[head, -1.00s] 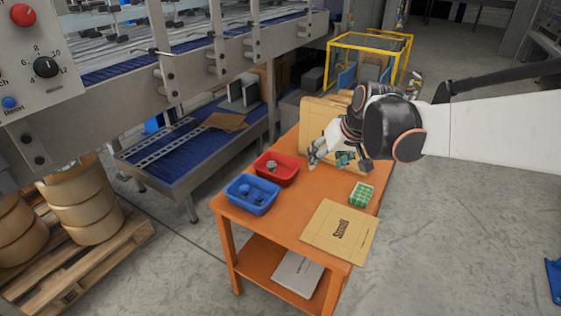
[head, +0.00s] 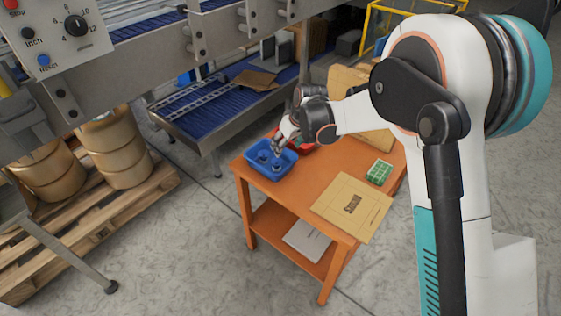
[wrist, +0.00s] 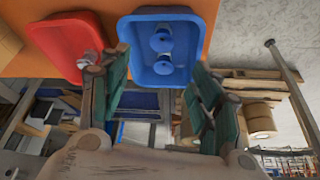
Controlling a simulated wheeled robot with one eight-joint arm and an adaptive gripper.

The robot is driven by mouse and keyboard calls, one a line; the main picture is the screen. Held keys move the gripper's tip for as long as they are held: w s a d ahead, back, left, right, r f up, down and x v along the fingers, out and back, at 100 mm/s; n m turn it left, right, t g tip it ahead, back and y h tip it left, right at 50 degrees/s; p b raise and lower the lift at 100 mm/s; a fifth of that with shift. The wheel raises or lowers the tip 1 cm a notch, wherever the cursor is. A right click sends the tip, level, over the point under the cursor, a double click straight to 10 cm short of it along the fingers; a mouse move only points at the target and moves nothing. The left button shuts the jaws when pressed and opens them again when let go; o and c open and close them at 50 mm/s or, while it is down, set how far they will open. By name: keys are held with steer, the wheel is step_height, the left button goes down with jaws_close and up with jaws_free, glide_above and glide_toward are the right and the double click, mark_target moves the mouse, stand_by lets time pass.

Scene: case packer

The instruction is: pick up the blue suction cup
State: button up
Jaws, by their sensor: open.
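In the wrist view the blue bin (wrist: 163,76) holds two blue suction cups, one nearer the top (wrist: 161,40) and one below it (wrist: 163,64). My gripper (wrist: 158,82) is open, with its green-padded fingers on either side of the bin's lower part and nothing between the pads. In the head view my gripper (head: 279,146) hangs over the right part of the blue bin (head: 262,176). A suction cup (head: 262,156) shows in the bin there; the other (head: 276,166) is close under my fingers. Contact cannot be told.
A red bin (wrist: 68,42) with a grey piece stands beside the blue bin. The conveyor (head: 206,118) runs behind the table.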

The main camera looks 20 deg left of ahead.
steer(key=b, duration=0.3)
glide_toward(277, 162)
steer(key=x, duration=0.5)
steer(key=shift+w+a+f, duration=0.1)
steer(key=shift+w+a, duration=0.05)
steer(key=shift+w, duration=0.1)
steer(key=b+x, duration=0.2)
steer(key=x, duration=0.3)
steer(key=shift+s+f, duration=0.1)
steer(key=shift+f, duration=0.1)
steer(key=shift+r, duration=0.1)
steer(key=c, duration=1.1)
